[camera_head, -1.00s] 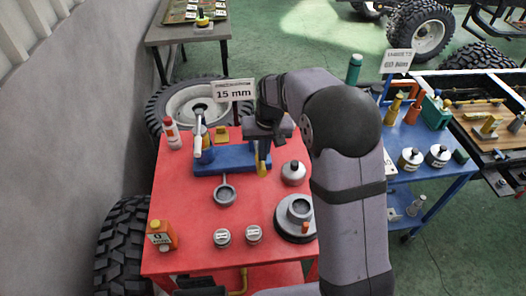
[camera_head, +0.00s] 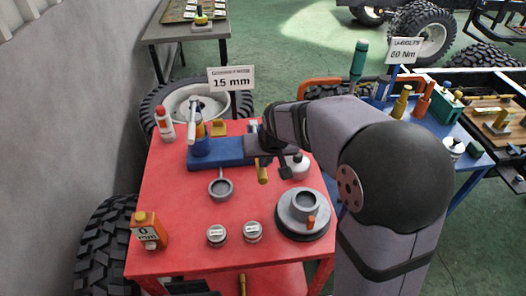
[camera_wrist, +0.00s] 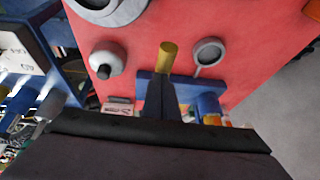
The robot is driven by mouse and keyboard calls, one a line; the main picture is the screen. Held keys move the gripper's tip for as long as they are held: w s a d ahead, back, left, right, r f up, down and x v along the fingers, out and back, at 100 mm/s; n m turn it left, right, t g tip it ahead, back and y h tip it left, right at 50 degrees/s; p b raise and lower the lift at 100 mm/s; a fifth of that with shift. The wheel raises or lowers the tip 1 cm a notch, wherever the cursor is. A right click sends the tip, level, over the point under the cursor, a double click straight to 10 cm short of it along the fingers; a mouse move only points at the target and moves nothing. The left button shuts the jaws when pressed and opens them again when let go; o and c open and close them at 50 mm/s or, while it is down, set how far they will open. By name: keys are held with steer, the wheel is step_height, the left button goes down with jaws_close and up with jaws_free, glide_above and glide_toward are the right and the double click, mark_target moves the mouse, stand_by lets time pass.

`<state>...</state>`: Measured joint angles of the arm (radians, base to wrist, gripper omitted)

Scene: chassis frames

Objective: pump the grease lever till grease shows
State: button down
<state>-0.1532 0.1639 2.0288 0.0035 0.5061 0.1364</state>
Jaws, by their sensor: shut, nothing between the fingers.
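A blue fixture (camera_head: 230,153) lies along the back of the red table. A blue upright body (camera_head: 200,146) stands at its left end, with a pale grey lever (camera_head: 191,124) raised beside it. A brass cylinder (camera_head: 262,172) projects forward at the fixture's right end; it also shows in the wrist view (camera_wrist: 168,50). A grey ring-shaped cup (camera_head: 221,187) sits in front of the fixture. My gripper (camera_head: 284,166) is shut and empty, above the fixture's right end and away from the lever. In the wrist view its dark fingers (camera_wrist: 160,98) partly hide the fixture. I cannot see any grease.
A silver round vessel (camera_head: 300,163) stands right of the fixture, partly behind my gripper. Two small tins (camera_head: 235,235), an orange box (camera_head: 148,230) and a round grey part (camera_head: 303,212) stand nearer. A bottle (camera_head: 165,122) stands at back left.

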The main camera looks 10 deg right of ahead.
mark_target(264, 171)
steer(key=f+b, duration=0.2)
steer(key=f+t+b, duration=0.1)
steer(key=shift+s+f, duration=0.25)
steer(key=shift+s, duration=0.1)
steer(key=shift+f+b, duration=0.65)
steer(key=shift+f, duration=0.05)
steer(key=shift+s+f, duration=0.25)
steer(key=shift+s, duration=0.05)
steer(key=shift+s+f, duration=0.1)
steer(key=shift+d+r+p, duration=0.1)
steer(key=shift+r+p, duration=0.2)
steer(key=shift+r, duration=0.2)
steer(key=w+p+v, duration=0.1)
steer(key=v, duration=1.2)
steer(key=shift+d+r+p, duration=0.15)
steer(key=shift+r+p, duration=0.25)
steer(key=shift+r, duration=0.15)
